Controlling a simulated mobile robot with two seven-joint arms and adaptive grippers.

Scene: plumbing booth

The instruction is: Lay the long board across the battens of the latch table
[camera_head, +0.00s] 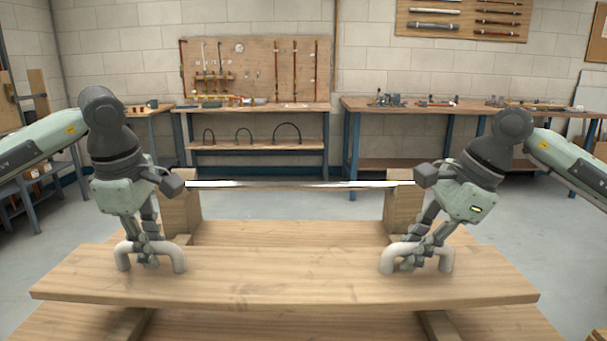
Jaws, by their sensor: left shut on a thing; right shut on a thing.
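The long board (280,280) is a pale wooden plank that spans the front of the view, roughly level. It has a light grey U-shaped handle near each end: the left handle (178,259) and the right handle (446,262). My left gripper (150,262) is shut on the left handle. My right gripper (408,264) is shut on the right handle. The latch table (280,326) shows below and behind the board. Parts of a left batten (128,326) and a right batten (438,326) show under its front edge. Whether the board touches them I cannot tell.
Behind the board stand two wooden posts, left (182,213) and right (401,210), with a thin pale bar (290,184) between them. Workbenches (255,108) and a tool panel (285,62) line the back wall. The grey floor (345,202) between is clear.

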